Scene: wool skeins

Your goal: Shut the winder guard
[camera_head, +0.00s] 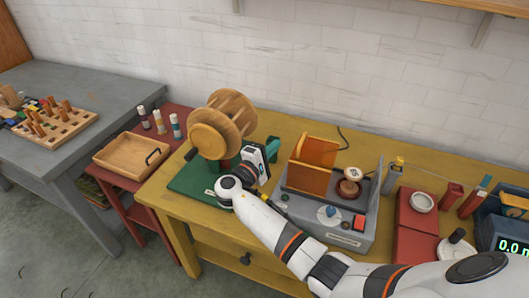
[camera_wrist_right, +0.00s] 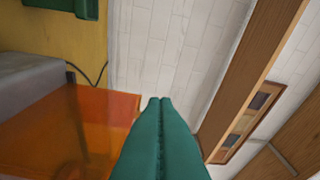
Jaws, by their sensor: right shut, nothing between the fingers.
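The grey winder box (camera_head: 345,238) stands on the yellow table, with a knob, a red button and a small spool (camera_head: 349,188) on it. Its orange see-through guard (camera_head: 308,180) stands raised at the left part of the box, so the spool is uncovered. My right gripper (camera_head: 272,149) is just left of the guard, its teal fingers together and empty. In the right wrist view the shut fingers (camera_wrist_right: 160,101) point up the picture, and the guard (camera_wrist_right: 65,130) shows to their left. I cannot tell whether they touch it. My left gripper is not in view.
A wooden reel (camera_head: 222,120) on a green base (camera_head: 190,182) stands left of my right gripper. A wooden tray (camera_head: 130,160) sits on the red table.

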